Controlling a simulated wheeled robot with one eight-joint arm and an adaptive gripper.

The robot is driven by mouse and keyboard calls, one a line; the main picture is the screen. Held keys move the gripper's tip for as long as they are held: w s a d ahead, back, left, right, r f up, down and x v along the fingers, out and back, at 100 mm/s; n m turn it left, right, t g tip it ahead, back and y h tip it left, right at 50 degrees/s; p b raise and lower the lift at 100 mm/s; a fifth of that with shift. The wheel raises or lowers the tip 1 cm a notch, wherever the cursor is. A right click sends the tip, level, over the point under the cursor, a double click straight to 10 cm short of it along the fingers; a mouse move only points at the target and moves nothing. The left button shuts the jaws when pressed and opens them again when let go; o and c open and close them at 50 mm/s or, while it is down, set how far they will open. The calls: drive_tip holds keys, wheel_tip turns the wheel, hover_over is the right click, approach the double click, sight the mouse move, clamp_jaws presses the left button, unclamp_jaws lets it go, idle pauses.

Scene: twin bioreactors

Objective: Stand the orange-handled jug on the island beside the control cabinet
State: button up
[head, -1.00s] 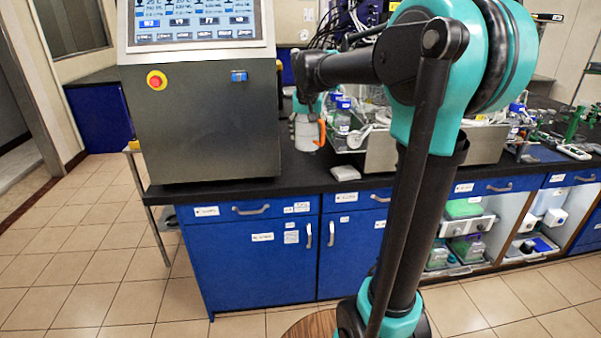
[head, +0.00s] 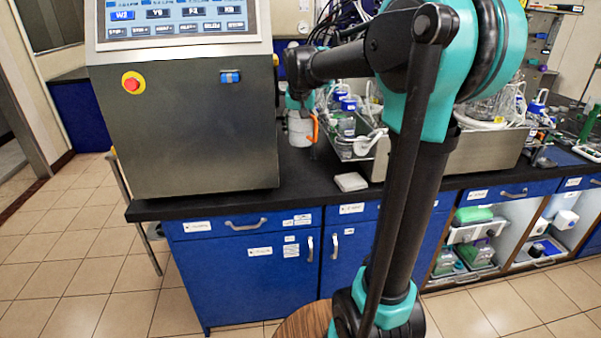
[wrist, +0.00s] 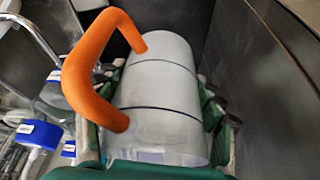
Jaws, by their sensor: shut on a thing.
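The orange-handled jug (head: 299,130) is a whitish cylinder with an orange handle on its right side. It hangs upright below my gripper (head: 300,101), just right of the control cabinet (head: 185,130). In the wrist view the jug (wrist: 165,90) lies between the green fingers of my gripper (wrist: 160,150), which is shut on it. The cabinet's dark grey side (wrist: 265,80) is close along the jug's right. The jug appears above the black island top (head: 300,178); I cannot tell whether its base touches.
A metal tray (head: 480,150) with glassware and tubing stands right of the jug. A small white block (head: 351,182) lies on the counter in front. Blue-capped bottles (wrist: 40,135) are close left of the jug in the wrist view. The counter strip below the jug is clear.

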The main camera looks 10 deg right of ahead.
wheel_tip(320, 180, down, 16)
drive_tip(key=shift+r, duration=0.2)
drive_tip(key=shift+f, duration=0.15)
drive_tip(key=o, duration=1.6)
drive_tip(key=shift+c, duration=0.2)
drive_tip(key=d+v, duration=0.1)
drive_tip(key=v, duration=0.6)
drive_tip(key=s+d+f+n, duration=0.1)
drive_tip(key=s+f, duration=0.3)
drive_tip(key=s, duration=0.5)
drive_tip(key=s+d+f, duration=0.1)
drive_tip(key=s+f, duration=0.4)
drive_tip(key=s, duration=0.4)
drive_tip(key=s+d+f+n+y, duration=0.1)
drive_tip(key=s+d+f, duration=0.1)
drive_tip(key=s+f, duration=0.3)
drive_tip(key=s, duration=0.4)
drive_tip(key=shift+n, duration=0.3)
drive_tip(key=shift+s, duration=0.1)
